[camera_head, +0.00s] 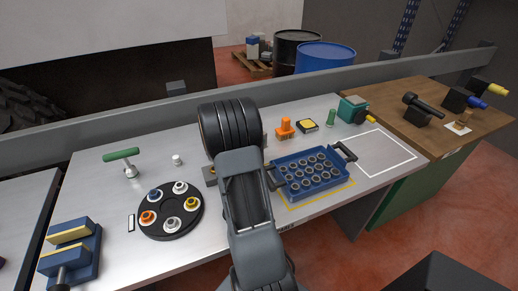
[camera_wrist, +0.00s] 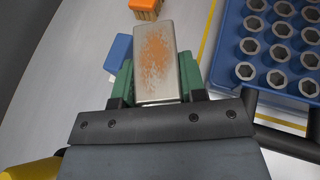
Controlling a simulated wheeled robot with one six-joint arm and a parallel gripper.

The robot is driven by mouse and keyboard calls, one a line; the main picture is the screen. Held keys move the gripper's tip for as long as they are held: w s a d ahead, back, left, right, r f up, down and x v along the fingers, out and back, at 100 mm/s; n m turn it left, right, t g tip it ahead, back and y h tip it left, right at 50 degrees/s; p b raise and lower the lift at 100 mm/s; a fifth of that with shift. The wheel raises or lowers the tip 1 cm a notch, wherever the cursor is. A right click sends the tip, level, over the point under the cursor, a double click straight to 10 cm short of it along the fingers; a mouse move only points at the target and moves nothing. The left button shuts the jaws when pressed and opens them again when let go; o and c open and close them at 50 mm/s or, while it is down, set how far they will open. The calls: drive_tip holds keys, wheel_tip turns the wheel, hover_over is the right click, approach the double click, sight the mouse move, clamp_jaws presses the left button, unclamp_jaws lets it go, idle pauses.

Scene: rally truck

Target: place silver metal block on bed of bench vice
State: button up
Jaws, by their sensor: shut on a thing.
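The silver metal block (camera_wrist: 157,62), with a brown rusty patch on its upper face, is in the wrist view. My gripper (camera_wrist: 157,86) is shut on it, with green pads at both sides of its lower part. In the head view my arm hides the block and the gripper tips. A blue bench vice (camera_head: 88,262) with yellow-topped jaws stands at the lower left of the bench in the head view, well apart from my gripper. The vice is not seen in the wrist view.
A blue tray of metal sockets (camera_head: 311,174) lies just right of my arm. A round black holder (camera_head: 171,212) with several coloured parts and a green-handled tool (camera_head: 122,155) lie to the left. An orange part (camera_head: 285,128) stands behind the tray. A white-outlined area (camera_head: 378,150) is clear.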

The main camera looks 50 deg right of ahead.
drive_tip(key=d+f, duration=0.2)
drive_tip(key=f, duration=0.1)
drive_tip(key=shift+d, duration=0.35)
wheel_tip(320, 180, down, 3)
drive_tip(key=shift+d+r+p, duration=0.1)
drive_tip(key=shift+p, duration=0.35)
drive_tip(key=shift+f, duration=0.2)
drive_tip(key=shift+f, duration=0.15)
drive_tip(key=shift+f+b, duration=0.1)
drive_tip(key=shift+b, duration=0.2)
drive_tip(key=o, duration=1.1)
